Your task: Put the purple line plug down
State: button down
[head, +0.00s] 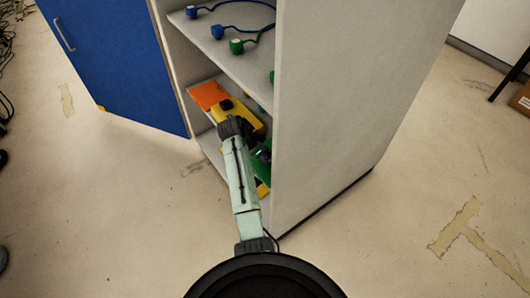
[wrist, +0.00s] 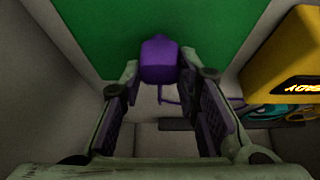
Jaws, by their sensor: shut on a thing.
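The purple line plug (wrist: 158,60) shows in the wrist view between the fingertips of my gripper (wrist: 160,82). My gripper is shut on it, with a finger at each side. A thin purple cord hangs below the plug. A flat green surface (wrist: 75,30) lies behind the plug; I cannot tell whether the plug touches it. In the head view my arm reaches into the lower part of an open cabinet (head: 330,100).
A yellow device (wrist: 285,65) with lit lettering stands close on the right, with teal cable below it. An orange panel (head: 208,95) lies below. The blue door (head: 115,60) stands open.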

jog(key=shift+f, duration=0.15)
jog(key=c, duration=1.2)
grip_release()
jog(key=b+v, duration=0.2)
jog(key=v, duration=1)
jog(key=shift+r, duration=0.2)
